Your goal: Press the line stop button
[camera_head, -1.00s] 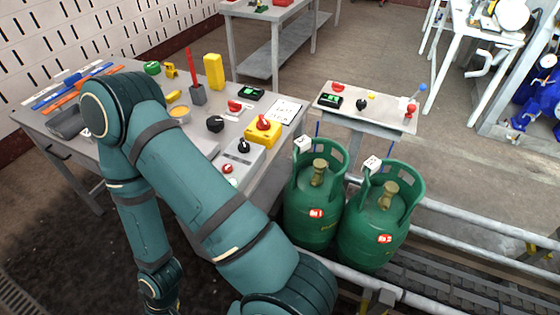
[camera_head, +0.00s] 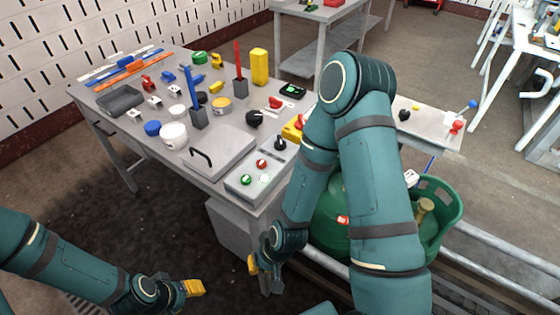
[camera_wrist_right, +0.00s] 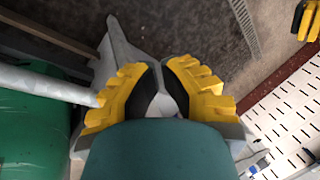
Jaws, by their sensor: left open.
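A light-grey control box (camera_head: 258,186) sits on the near right corner of the workbench. It carries a red button (camera_head: 261,163), a green button (camera_head: 246,180), another small button (camera_head: 265,178) and a black switch (camera_head: 279,143). A yellow box with a red knob (camera_head: 299,122) stands behind it, partly hidden by my right arm; I cannot tell which is the line stop. My right gripper (camera_head: 263,272) points down in front of the bench, below the control box. Its yellow fingers (camera_wrist_right: 160,85) have a narrow gap and hold nothing visible. My left gripper (camera_head: 192,288) is open at lower left, away from the bench.
The workbench (camera_head: 225,178) also holds a grey lidded box (camera_head: 217,150), pots and tools. Green gas cylinders (camera_head: 440,215) stand right of it, partly behind my right arm, beside conveyor rails (camera_head: 490,245). A small table (camera_head: 432,130) stands behind. Floor before the bench is clear.

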